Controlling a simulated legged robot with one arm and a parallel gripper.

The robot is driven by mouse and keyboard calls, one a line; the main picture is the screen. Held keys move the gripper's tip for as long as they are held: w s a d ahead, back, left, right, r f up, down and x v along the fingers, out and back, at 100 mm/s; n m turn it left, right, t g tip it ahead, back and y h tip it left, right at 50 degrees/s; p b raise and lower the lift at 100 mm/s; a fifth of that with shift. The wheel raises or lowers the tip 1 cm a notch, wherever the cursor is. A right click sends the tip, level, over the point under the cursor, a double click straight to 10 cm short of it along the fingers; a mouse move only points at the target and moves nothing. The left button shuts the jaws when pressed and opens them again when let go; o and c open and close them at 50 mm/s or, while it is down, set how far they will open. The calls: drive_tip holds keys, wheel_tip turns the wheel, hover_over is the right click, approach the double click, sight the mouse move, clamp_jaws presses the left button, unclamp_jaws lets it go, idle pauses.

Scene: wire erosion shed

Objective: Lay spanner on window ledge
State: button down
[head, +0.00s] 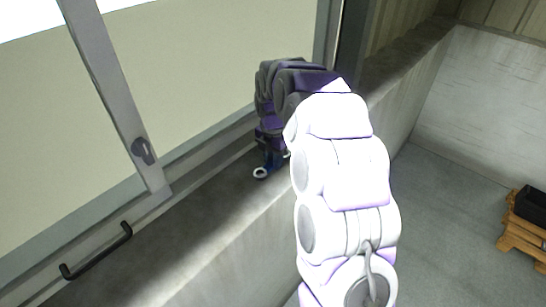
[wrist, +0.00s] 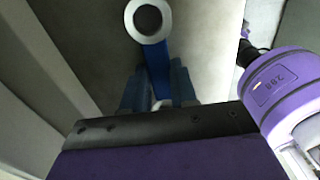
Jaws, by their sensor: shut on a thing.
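The spanner has a white ring end (head: 260,173) and a blue handle (wrist: 157,62). My gripper (head: 270,155) is shut on the blue handle, with a finger on each side of it in the wrist view (wrist: 157,88). The ring end points away from the fingers, and the handle's other end is hidden by the gripper. The grey concrete window ledge (head: 205,215) runs along below the window. In the head view the spanner is over the ledge near its inner edge; I cannot tell whether it touches.
A black bar handle (head: 97,251) lies along the ledge's window side at lower left. A window frame with a latch (head: 143,151) stands behind. The ledge between is clear. On the floor at right, a wooden pallet (head: 522,238) bears a black box (head: 531,205).

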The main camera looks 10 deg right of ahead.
sight(272, 162)
drive_tip(key=c, duration=0.9)
unclamp_jaws()
drive_tip(key=shift+a, duration=0.2)
drive_tip(key=shift+r+b, duration=0.5)
drive_tip(key=shift+r, duration=5.6)
drive_tip(key=shift+s, duration=0.15)
